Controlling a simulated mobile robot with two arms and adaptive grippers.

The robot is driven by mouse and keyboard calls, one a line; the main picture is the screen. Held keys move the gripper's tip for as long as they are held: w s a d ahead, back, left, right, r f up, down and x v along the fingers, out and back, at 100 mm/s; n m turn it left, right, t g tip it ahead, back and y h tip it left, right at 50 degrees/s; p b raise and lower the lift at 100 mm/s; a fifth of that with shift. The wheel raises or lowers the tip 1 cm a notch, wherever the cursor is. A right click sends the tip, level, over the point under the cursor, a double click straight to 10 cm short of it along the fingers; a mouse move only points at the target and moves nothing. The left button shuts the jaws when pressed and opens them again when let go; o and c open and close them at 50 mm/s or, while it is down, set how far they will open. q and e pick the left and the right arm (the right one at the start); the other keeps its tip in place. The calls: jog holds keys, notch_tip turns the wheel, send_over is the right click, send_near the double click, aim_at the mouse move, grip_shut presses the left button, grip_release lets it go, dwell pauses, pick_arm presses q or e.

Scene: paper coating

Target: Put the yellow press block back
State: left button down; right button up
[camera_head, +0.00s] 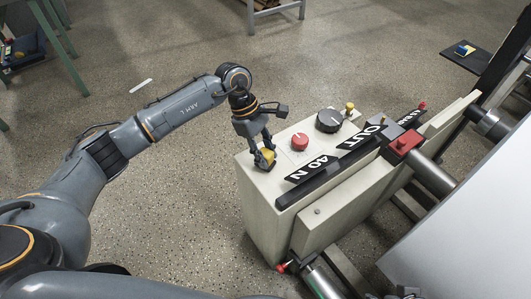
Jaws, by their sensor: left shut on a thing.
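The yellow press block (268,156) is at the near left end of the top of a cream control box (262,187). My left gripper (264,160) points down over that end and is shut on the yellow press block. The fingers cover part of the block, and I cannot tell whether it touches the box top.
On the box top are a red button (299,142), a black knob (329,121) and a small yellow knob (350,107). A large white roll or sheet (470,235) fills the lower right. Speckled floor lies open to the left.

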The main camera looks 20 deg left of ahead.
pick_arm(q)
jog(key=shift+f, duration=0.1)
pick_arm(e)
jog(key=shift+w, duration=0.1)
pick_arm(q)
jog(key=c, duration=1)
grip_release()
pick_arm(e)
jog(key=shift+w+a, duration=0.1)
jog(key=shift+w, duration=0.1)
jog(key=shift+r, duration=0.1)
